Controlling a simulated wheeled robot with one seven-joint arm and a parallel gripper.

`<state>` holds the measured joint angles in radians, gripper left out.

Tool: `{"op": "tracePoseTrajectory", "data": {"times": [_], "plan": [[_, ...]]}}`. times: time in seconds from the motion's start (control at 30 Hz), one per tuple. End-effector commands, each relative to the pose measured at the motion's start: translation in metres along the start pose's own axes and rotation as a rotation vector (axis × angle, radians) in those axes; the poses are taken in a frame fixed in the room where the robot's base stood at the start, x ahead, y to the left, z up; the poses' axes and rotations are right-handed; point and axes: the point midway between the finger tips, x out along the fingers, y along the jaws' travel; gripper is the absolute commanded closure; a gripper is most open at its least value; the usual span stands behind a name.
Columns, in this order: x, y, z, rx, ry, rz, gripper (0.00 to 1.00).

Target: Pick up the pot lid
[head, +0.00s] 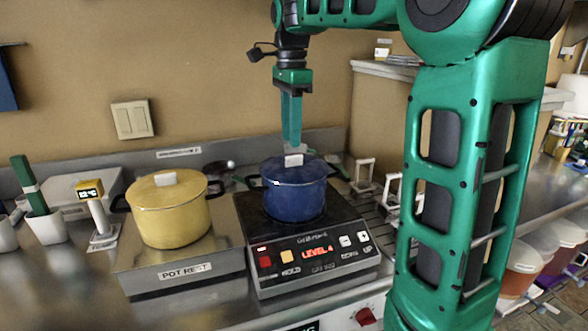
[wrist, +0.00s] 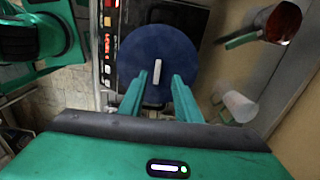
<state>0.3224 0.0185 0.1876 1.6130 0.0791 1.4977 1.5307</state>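A blue pot (head: 293,196) stands on the induction hob, its blue lid (head: 282,173) on top with a pale bar handle (head: 294,160). In the wrist view the round lid (wrist: 178,58) and its handle (wrist: 157,73) lie ahead of the fingers. A yellow pot (head: 170,215) with its own lid (head: 150,191) and pale handle stands to the left on the pot rest. My gripper (head: 292,146) points down just above the blue lid's handle. In the wrist view my gripper (wrist: 154,92) has its two fingers apart, one to each side of the handle, with nothing held.
The hob (head: 315,256) shows "LEVEL 4". The pot rest (head: 182,273) is beside it. A thermometer stand (head: 100,220) and a white cup with a green-handled tool (head: 46,224) are at left. Small white racks (head: 363,173) stand right of the hob. A wall (head: 60,75) is behind.

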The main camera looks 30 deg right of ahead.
Motion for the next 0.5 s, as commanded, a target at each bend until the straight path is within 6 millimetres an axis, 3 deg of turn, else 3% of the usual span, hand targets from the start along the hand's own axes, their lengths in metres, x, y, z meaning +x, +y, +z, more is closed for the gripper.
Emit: {"op": "tracePoseTrajectory", "data": {"times": [0.23,0.5], "plan": [[0.012,0.002,-0.002,0.001,-0.001,0.001,0.7],[0.048,0.005,-0.006,0.0,-0.003,0.002,0.7]]}}
